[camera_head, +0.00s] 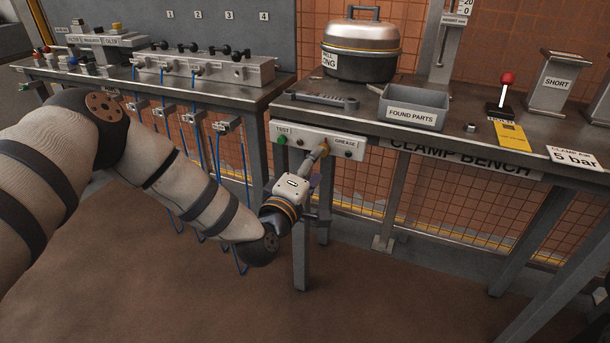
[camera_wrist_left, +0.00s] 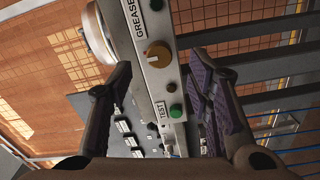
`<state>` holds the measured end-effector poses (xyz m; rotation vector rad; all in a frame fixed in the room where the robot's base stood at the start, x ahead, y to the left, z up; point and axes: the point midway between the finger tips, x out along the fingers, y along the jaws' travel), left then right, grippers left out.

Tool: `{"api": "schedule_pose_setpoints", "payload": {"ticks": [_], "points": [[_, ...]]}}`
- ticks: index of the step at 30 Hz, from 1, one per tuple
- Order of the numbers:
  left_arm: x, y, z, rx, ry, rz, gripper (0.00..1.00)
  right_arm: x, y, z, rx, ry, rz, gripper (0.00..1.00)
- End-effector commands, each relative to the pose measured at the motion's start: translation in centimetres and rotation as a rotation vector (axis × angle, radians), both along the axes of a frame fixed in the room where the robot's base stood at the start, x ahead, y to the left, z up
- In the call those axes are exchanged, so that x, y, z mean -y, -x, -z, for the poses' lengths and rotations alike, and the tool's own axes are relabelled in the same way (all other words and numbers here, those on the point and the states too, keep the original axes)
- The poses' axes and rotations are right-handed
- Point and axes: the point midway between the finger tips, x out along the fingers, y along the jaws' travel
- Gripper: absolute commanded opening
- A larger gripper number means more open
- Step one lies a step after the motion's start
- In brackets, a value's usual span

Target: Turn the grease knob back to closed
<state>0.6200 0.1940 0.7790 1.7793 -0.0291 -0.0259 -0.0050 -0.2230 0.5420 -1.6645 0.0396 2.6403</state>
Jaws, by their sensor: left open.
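The grease knob (camera_wrist_left: 157,55) is a round orange-brown knob on a pale panel (camera_wrist_left: 150,20) marked GREASE and TEST in the left wrist view. In the head view the panel (camera_head: 292,141) is on the bench's front edge, and my gripper partly covers the knob's area. My left gripper (camera_wrist_left: 160,68) is open, its dark left finger and purple-padded right finger on either side of the knob in the picture, with visible gaps. In the head view the left gripper (camera_head: 321,166) is just in front of the panel. I cannot read the knob's setting. My right gripper is out of view.
On the bench are a wrench (camera_head: 320,99), a FOUND PARTS bin (camera_head: 412,112), a lidded pot (camera_head: 361,65) and a red-knobbed lever (camera_head: 506,80). Blue hoses hang left.

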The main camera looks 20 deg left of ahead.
Motion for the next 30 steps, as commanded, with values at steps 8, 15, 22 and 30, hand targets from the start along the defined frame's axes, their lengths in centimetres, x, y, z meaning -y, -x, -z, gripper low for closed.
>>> {"api": "schedule_pose_setpoints", "payload": {"ticks": [8, 15, 22, 30], "points": [[-0.2, 5.8, 0.0, 0.001, 0.001, 0.001, 0.46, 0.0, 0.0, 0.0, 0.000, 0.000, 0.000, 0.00], [-0.2, 6.5, -0.1, 0.002, 0.000, -0.001, 0.46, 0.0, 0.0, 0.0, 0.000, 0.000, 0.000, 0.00], [-0.2, 6.5, -0.1, 0.002, 0.000, -0.001, 0.46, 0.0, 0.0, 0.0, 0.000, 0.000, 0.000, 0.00], [4.3, 13.7, 8.0, -0.337, -0.219, 0.206, 0.46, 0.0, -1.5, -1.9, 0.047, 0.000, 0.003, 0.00]]}}
